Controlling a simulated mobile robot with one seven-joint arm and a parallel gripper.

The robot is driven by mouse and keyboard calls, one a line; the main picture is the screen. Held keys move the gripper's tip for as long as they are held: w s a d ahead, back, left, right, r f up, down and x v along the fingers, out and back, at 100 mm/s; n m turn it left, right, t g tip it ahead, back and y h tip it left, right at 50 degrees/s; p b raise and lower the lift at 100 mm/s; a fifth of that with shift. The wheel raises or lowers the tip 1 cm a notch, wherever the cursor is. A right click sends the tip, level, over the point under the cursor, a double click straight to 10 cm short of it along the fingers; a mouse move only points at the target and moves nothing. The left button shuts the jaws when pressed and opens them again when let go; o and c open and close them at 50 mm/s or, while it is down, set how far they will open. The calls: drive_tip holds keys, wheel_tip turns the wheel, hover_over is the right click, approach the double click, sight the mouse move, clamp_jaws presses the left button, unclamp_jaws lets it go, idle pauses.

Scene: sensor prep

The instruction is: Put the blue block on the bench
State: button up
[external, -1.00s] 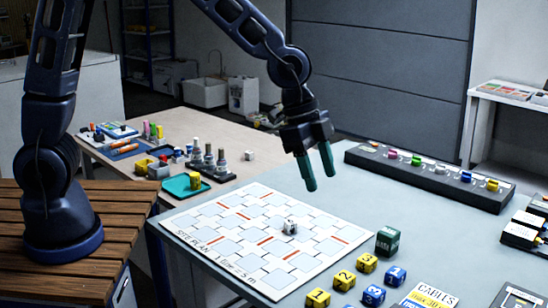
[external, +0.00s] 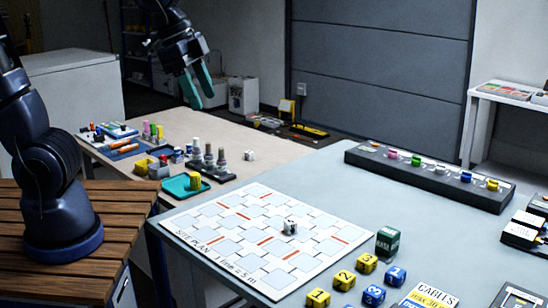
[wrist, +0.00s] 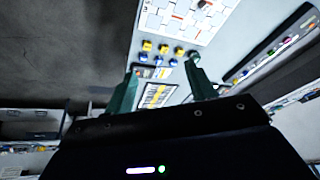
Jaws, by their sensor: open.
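Two blue numbered blocks stand near the front edge of the grey table (external: 330,160) in the external view, one at the front (external: 374,295) and one behind it to the right (external: 395,275). Small blue blocks also show in the wrist view (wrist: 173,62), between my fingers. A small dark blue item (external: 178,155) stands among the goods on the beige bench (external: 245,180); its shape is too small to tell. My gripper (external: 202,100) is open and empty, high above the back of the beige bench, far from the numbered blocks.
Yellow numbered blocks (external: 367,263) and a dark green box (external: 387,242) stand beside the blue ones. A green tray (external: 176,187) and dark bottles lie on the beige bench. A long black rack (external: 430,178) lies behind.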

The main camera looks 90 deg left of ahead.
drive_tip(key=s+a+r+n, duration=0.1)
drive_tip(key=s+a+n, duration=0.1)
drive_tip(key=s, duration=1.1)
drive_tip(key=shift+a+n, duration=0.2)
drive_tip(key=shift+n, duration=0.2)
